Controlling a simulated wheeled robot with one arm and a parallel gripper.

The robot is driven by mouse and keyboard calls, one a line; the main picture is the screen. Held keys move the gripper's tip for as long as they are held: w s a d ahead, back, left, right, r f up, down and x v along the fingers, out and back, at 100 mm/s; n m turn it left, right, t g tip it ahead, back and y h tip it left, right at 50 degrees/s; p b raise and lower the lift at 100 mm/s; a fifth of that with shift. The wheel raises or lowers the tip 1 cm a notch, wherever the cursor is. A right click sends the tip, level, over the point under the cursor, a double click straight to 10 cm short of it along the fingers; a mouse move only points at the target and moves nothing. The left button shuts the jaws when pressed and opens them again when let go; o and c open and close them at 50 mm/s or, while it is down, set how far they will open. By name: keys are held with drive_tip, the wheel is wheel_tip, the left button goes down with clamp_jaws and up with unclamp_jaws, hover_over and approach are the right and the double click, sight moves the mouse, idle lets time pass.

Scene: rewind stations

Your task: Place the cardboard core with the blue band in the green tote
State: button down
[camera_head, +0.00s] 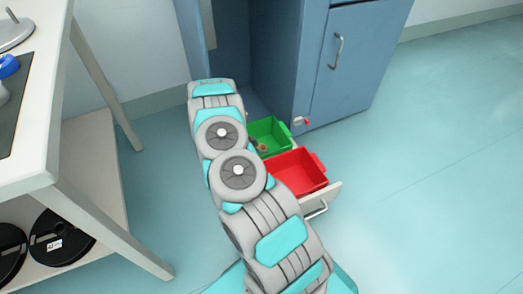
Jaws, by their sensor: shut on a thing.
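The green tote (270,134) sits in the pulled-out drawer at the foot of the blue cabinet, behind the red tote. My arm covers its left side. A small brown thing (262,147) shows inside the green tote, close to my arm. It may be part of a cardboard core, but it is too small to tell and no blue band shows on it. My gripper is hidden behind my own arm links, so its jaws and its hold cannot be seen.
A red tote (316,168) sits in front in the same drawer (334,196). The blue cabinet (345,65) stands behind, with an open compartment. A white table (40,165) is at left, with black spools (62,238) on its lower shelf. The floor at right is clear.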

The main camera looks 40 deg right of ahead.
drive_tip(key=shift+f, duration=0.6)
drive_tip(key=shift+f, duration=0.4)
drive_tip(key=shift+f+b, duration=0.2)
drive_tip(key=shift+b, duration=0.2)
drive_tip(key=c, duration=0.6)
unclamp_jaws()
drive_tip(key=shift+o, duration=0.2)
drive_tip(key=shift+r, duration=0.1)
